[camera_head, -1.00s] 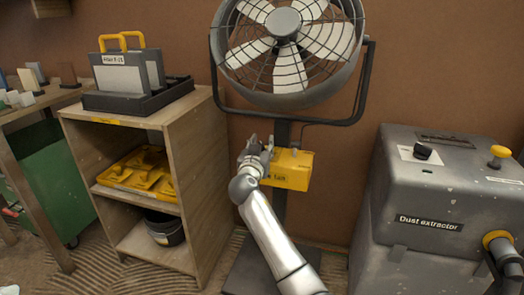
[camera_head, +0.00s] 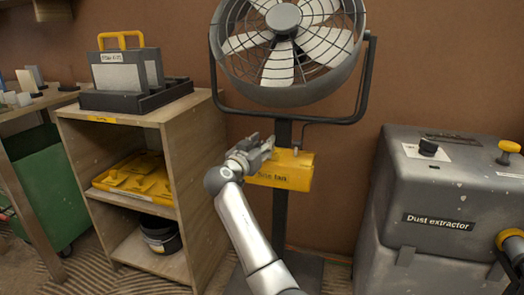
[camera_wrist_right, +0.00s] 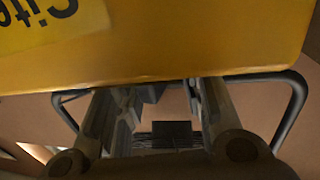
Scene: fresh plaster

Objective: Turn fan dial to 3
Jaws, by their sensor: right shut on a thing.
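The fan (camera_head: 284,45) stands against the brown wall, with a yellow control box (camera_head: 290,172) on its post. My right gripper (camera_head: 262,148) is at the top left of this box. In the right wrist view the yellow box (camera_wrist_right: 150,45) fills the upper part, with upside-down lettering. My right gripper (camera_wrist_right: 155,108) is shut on a small dark piece, the fan dial (camera_wrist_right: 152,92), mostly hidden by the box edge and fingers. The dial's setting cannot be read. My left gripper is not in view.
A wooden shelf unit (camera_head: 190,135) with filter panels and a yellow tray stands left of the arm. The grey dust extractor (camera_head: 440,200) stands to the right. The floor between the fan post and the extractor is clear.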

